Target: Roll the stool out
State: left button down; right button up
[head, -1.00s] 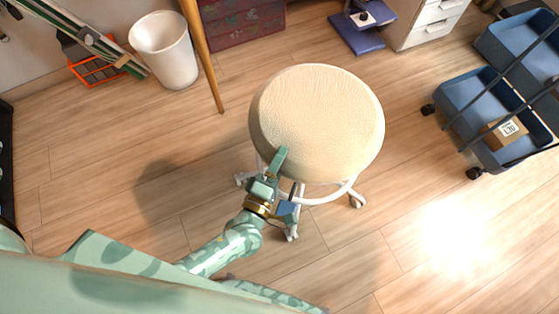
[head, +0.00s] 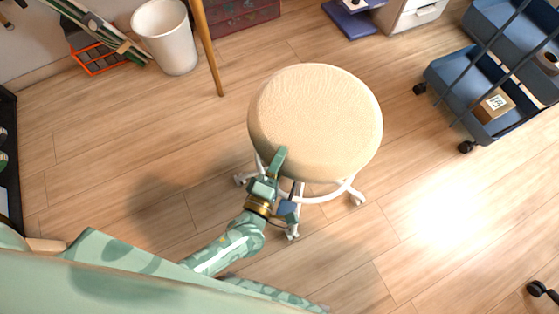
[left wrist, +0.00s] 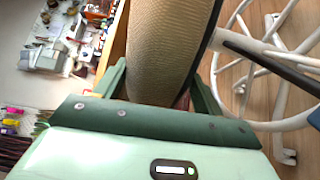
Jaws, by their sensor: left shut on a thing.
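The stool (head: 318,115) has a round cream padded seat and a white wheeled base with a foot ring. It stands upright on the wood floor in the middle of the head view. My left gripper (head: 279,166) is shut on the near edge of its seat. In the left wrist view the seat (left wrist: 165,45) fills the space between my left gripper's fingers (left wrist: 160,92), and the white foot ring and legs (left wrist: 275,110) show at the right. Much of the base is hidden under the seat. My right gripper is not in view.
A blue wheeled cart (head: 462,98) with a small box (head: 494,104) stands at the right. A white bin (head: 166,38) and a wooden leg (head: 206,48) are at the upper left. A dark caster (head: 541,291) shows at lower right. The floor around the stool is clear.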

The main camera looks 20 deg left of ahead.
pick_arm(q)
jog(key=shift+s+d+f, duration=0.1)
jog(key=shift+s+d, duration=0.05)
jog(key=shift+s, duration=0.3)
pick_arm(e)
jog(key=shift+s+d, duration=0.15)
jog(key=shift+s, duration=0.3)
pick_arm(q)
jog(key=shift+c, duration=0.7)
grip_release()
